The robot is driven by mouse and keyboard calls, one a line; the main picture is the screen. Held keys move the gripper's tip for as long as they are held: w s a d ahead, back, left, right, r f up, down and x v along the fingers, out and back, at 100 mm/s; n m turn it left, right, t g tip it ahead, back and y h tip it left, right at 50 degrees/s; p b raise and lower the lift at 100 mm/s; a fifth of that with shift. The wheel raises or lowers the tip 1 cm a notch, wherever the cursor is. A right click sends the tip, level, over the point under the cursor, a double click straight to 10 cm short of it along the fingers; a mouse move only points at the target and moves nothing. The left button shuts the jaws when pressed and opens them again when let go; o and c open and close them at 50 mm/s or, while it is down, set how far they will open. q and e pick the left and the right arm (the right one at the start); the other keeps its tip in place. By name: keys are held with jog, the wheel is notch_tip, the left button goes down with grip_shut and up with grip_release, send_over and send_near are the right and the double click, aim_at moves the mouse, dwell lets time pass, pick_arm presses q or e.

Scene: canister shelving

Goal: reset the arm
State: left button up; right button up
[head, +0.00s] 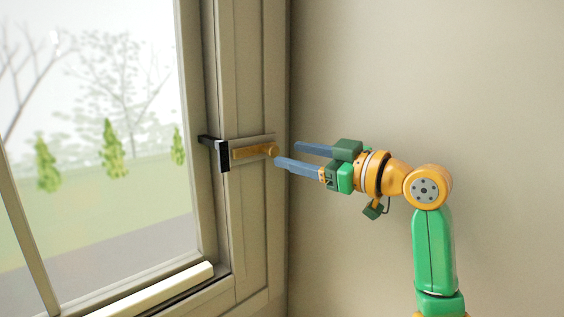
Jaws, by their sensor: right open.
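My right gripper (286,156) is at the picture's middle, in front of the wall, pointing left toward the window latch. Its two blue-grey fingers are spread apart with nothing between them. The fingertips are close to the round gold knob of the latch (252,152); I cannot tell whether they touch it. My right arm (435,250) comes up from the lower right and bends left at the wrist. My left gripper is not in view.
A window frame (247,225) stands on the left, with a black catch (222,155) beside the latch. Trees and grass show through the glass (110,140). A pale bar (155,292) runs along the bottom of the window. The plain wall (490,90) on the right is clear.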

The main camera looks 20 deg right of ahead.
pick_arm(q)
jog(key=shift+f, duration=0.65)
pick_arm(e)
jog(key=v, duration=0.3)
jog(key=shift+w+d, duration=0.1)
